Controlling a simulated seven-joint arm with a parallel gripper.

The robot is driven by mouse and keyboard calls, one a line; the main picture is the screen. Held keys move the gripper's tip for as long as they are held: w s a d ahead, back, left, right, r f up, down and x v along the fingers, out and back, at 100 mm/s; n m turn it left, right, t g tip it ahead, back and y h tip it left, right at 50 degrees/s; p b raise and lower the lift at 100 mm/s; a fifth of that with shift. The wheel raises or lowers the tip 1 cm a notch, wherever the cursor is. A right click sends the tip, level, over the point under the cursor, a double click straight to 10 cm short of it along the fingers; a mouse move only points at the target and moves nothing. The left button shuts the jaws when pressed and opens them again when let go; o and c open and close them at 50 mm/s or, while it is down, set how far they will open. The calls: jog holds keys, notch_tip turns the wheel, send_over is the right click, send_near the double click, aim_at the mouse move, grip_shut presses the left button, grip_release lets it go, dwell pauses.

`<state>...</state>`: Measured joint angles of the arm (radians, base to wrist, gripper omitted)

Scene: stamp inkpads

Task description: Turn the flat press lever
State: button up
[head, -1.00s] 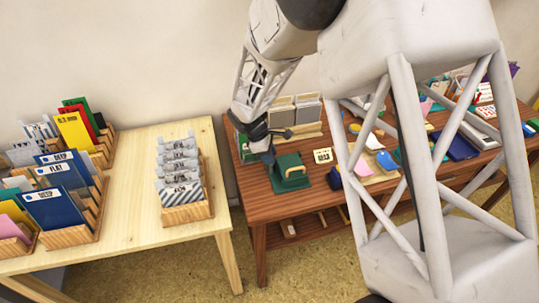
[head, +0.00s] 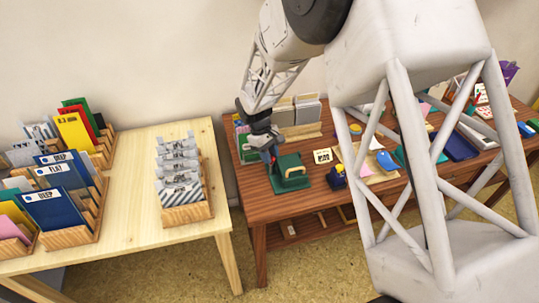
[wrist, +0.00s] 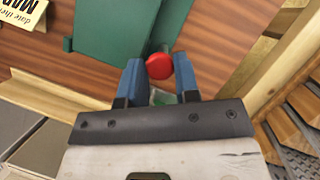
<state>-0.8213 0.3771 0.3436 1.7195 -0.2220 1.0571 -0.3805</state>
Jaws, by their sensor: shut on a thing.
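The green press (head: 291,180) stands on the left part of the brown wooden table, with a pale handle or bar on its front. My gripper (head: 270,157) is at the press's back left corner. In the wrist view the press (wrist: 112,30) shows as a dark green block with a red round knob (wrist: 159,66) beside its edge. The knob sits between the blue fingertips of my gripper (wrist: 158,75), which is shut on the lever.
A wooden holder with grey blocks (head: 297,112) stands behind the press. A small yellow label sign (head: 323,156) and a dark blue item (head: 337,177) are to its right. The pale table (head: 135,215) at left holds card racks.

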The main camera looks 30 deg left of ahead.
jog(key=m+g, duration=0.1)
jog(key=m, duration=0.1)
jog(key=m+g+y, duration=0.1)
jog(key=m, duration=0.2)
jog(key=shift+w+d+m, duration=0.1)
jog(key=shift+w+m, duration=0.1)
jog(key=shift+m, duration=0.1)
jog(key=m, duration=0.2)
jog(key=m+g+y, duration=0.1)
jog(key=m, duration=0.2)
jog(key=shift+y, duration=0.3)
jog(key=o, duration=0.9)
jog(key=shift+w+r, duration=0.1)
jog(key=shift+r, duration=0.05)
jog(key=d+v, duration=0.1)
jog(key=v, duration=0.6)
jog(key=shift+w+a+r, duration=0.15)
jog(key=shift+a+r, duration=0.05)
jog(key=shift+a, duration=0.2)
